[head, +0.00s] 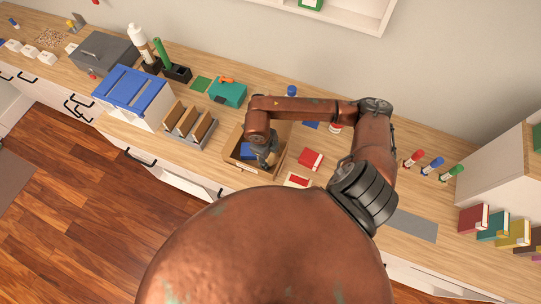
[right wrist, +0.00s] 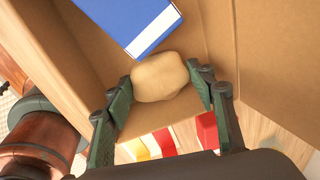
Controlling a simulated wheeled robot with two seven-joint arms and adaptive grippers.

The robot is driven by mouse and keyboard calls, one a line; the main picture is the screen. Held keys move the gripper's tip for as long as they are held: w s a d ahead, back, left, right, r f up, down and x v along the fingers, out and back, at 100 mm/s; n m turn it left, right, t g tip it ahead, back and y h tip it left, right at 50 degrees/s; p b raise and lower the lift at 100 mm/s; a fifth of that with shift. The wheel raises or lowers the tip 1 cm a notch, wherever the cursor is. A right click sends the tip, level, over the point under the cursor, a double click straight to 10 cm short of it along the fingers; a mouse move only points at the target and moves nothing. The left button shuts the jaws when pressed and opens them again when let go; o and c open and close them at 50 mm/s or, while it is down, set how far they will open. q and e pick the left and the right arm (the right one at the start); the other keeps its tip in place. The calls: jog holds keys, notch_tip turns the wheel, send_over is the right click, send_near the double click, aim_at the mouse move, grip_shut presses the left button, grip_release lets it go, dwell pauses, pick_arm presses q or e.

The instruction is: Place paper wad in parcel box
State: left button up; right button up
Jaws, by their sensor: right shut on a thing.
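The parcel box (head: 237,166) is an open brown cardboard box on the wooden counter. My right gripper (head: 265,158) reaches down into its opening. In the right wrist view, this gripper (right wrist: 164,88) is shut on a beige, rounded paper wad (right wrist: 158,75), with a dark green finger on each side. Cardboard walls (right wrist: 285,60) surround the wad, which sits low within the box; I cannot tell whether it touches the bottom. A blue item with a white edge (right wrist: 130,22) lies in the box beside the wad; its blue face shows in the head view (head: 247,150). My left gripper is not in view.
A rack with brown dividers (head: 188,123) stands left of the box, and a teal case (head: 228,92) stands behind it. A red item (head: 310,159) lies to the right. Several stamps (head: 432,164) stand farther right. A grey mat (head: 413,226) lies clear.

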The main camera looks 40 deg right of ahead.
jog(key=o, duration=0.6)
jog(key=shift+f, duration=0.15)
jog(key=shift+c, duration=0.2)
notch_tip(320, 180, up, 12)
jog(key=a, duration=0.2)
jog(key=shift+w+b, duration=0.2)
jog(key=shift+b, duration=0.2)
